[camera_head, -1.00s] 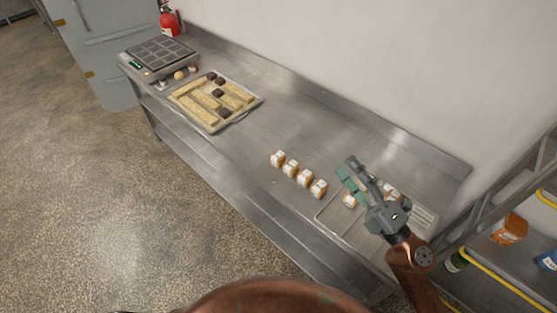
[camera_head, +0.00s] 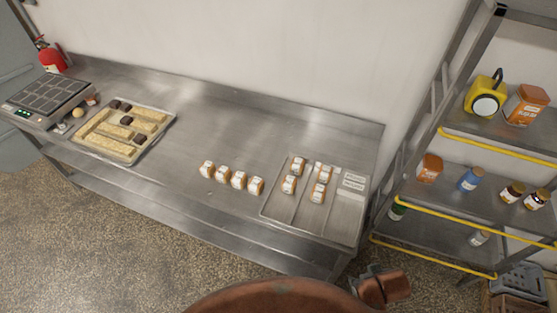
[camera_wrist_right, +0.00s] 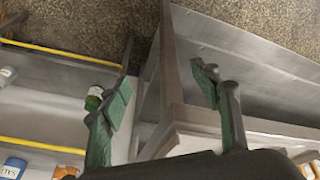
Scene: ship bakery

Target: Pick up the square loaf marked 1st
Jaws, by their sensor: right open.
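Several small brown loaves with white labelled faces (camera_head: 239,180) stand in a row on the steel counter (camera_head: 240,122), left of a metal tray (camera_head: 279,207). Several more loaves (camera_head: 318,193) sit in the tray's compartments. The labels are too small to read, so I cannot tell which loaf is marked 1st. My right gripper (camera_wrist_right: 163,92) is open and empty in the right wrist view, near the counter's end and the shelf rack. It is out of the head view. My left gripper is not in view.
A tray of dough strips and dark blocks (camera_head: 160,111) lies on the counter's left, beside a scale (camera_head: 45,98). A shelf rack with yellow rails (camera_head: 480,156) holds jars and boxes at right. White labelled cards (camera_head: 353,182) lie in the metal tray. The counter's middle is clear.

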